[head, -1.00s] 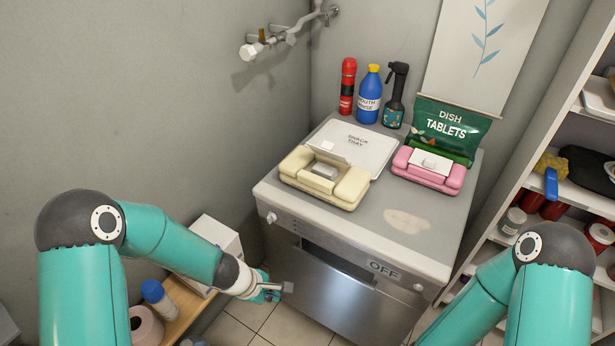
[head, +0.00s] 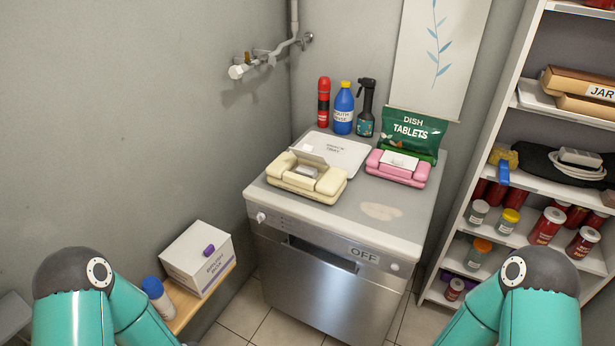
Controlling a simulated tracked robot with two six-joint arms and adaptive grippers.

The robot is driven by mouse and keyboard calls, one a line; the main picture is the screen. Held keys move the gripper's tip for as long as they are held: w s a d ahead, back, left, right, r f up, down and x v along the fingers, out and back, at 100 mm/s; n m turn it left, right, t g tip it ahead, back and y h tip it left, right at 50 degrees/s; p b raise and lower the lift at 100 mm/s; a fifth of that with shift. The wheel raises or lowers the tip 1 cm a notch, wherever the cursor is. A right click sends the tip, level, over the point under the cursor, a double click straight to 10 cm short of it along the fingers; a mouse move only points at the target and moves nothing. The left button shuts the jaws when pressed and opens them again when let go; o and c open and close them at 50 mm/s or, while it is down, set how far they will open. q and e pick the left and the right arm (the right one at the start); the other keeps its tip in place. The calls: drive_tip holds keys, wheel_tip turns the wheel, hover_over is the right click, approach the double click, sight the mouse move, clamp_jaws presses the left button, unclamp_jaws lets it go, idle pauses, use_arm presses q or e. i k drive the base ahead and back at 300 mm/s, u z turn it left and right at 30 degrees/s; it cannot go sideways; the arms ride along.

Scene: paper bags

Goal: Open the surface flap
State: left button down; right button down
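Two wipe packs lie on top of the dishwasher. The cream pack (head: 330,183) is on the left; its flap (head: 309,158) stands raised at the back, with a pale opening in front of it. The pink pack (head: 412,180) is on the right; its white flap (head: 399,160) lies over its middle, and I cannot tell whether it is fully down. No label naming either pack as surface is readable. Both my arms show only at the lower corners, and both grippers are out of view.
The dishwasher (head: 318,288) is marked OFF. A snack tray (head: 350,153) lies behind the cream pack. A red can (head: 323,103), blue bottle (head: 343,110), spray bottle (head: 365,110) and green tablets bag (head: 412,132) stand at the back. A shelf (head: 478,170) is at right.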

sight(306, 152)
drive_tip(key=u, duration=0.65)
drive_tip(key=i, duration=1.2)
drive_tip(key=u, duration=0.05)
